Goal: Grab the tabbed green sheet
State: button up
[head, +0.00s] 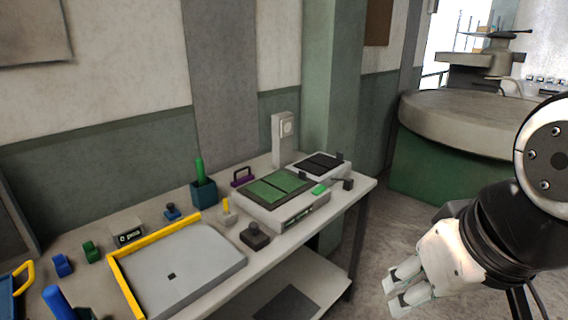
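A green sheet (266,189) lies flat in a dark frame on top of a pale box-shaped unit (287,212) on the bench. A dark line crosses the sheet. A small bright green tab (319,189) shows at the unit's right edge; I cannot tell whether it is joined to the sheet. My gripper (393,290) is at the lower right, off the bench and well apart from the sheet. Its two fingers are spread with a gap between them, and nothing shows in it.
A grey tray (190,275) with a yellow edge (160,239) lies on the bench's left part. A dark knob block (255,236), a dark-topped unit (318,164), a purple handle (241,176) and a teal holder (204,193) stand around the unit. Floor right of the bench is clear.

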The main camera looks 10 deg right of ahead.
aim_at(272, 188)
jog(key=i+l+u, duration=0.15)
jog(key=i+l, duration=0.15)
jog(key=i+l+u, duration=0.15)
jog(key=i+l, duration=0.15)
jog(key=i+l+u, duration=0.2)
jog(key=i+l, duration=0.15)
jog(key=i+l+u, duration=0.15)
jog(key=i+l, duration=0.2)
jog(key=i+l+u, duration=0.15)
jog(key=l, duration=0.35)
jog(key=i+l+u, duration=0.15)
jog(key=i+l, duration=0.2)
jog(key=l, duration=0.15)
